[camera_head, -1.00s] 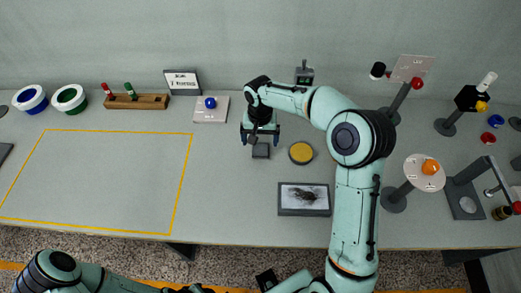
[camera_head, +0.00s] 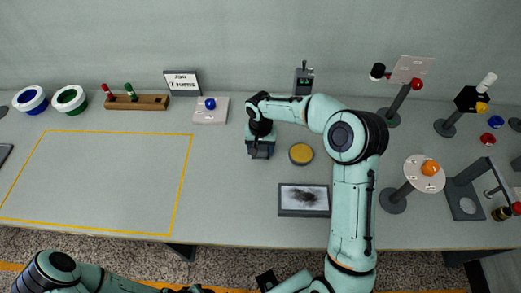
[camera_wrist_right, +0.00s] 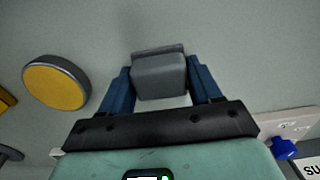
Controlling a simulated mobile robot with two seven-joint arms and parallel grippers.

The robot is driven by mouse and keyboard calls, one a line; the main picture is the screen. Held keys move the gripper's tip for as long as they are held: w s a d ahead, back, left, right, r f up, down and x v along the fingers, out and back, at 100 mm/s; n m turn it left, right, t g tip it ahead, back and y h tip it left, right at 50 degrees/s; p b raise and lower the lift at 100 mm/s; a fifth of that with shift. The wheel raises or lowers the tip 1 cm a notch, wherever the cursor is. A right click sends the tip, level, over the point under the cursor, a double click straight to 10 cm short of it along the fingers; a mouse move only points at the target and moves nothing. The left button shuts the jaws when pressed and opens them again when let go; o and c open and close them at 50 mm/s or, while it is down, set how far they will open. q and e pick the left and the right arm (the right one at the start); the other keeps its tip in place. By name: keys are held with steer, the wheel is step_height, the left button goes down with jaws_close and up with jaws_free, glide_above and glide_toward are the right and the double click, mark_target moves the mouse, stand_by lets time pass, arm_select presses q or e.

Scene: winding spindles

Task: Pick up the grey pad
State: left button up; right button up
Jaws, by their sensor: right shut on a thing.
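The grey pad (camera_wrist_right: 160,76) is a small block with a darker grey edge, between the two blue fingers in the right wrist view. In the head view the pad (camera_head: 261,155) shows just below my right gripper (camera_head: 260,147), at the middle of the table. My right gripper (camera_wrist_right: 162,88) is shut on the pad, with a finger at each side of it. Whether the pad is clear of the table cannot be told. My left arm shows at the bottom left of the head view, but its gripper is not seen.
A yellow-topped round pad (camera_head: 301,153) lies close to the right of the gripper. A dark-framed tray (camera_head: 281,207) with dark filings is nearer the front. A white plate with a blue knob (camera_head: 210,114) is behind left. The yellow-outlined area (camera_head: 186,165) at left is empty.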

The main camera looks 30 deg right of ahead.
mark_target(261, 148)
arm_select(q)
steer(key=w+r+p, duration=0.2)
steer(key=shift+r, duration=0.35)
arm_select(e)
step_height(261, 148, up, 20)
steer(key=shift+o, duration=0.6)
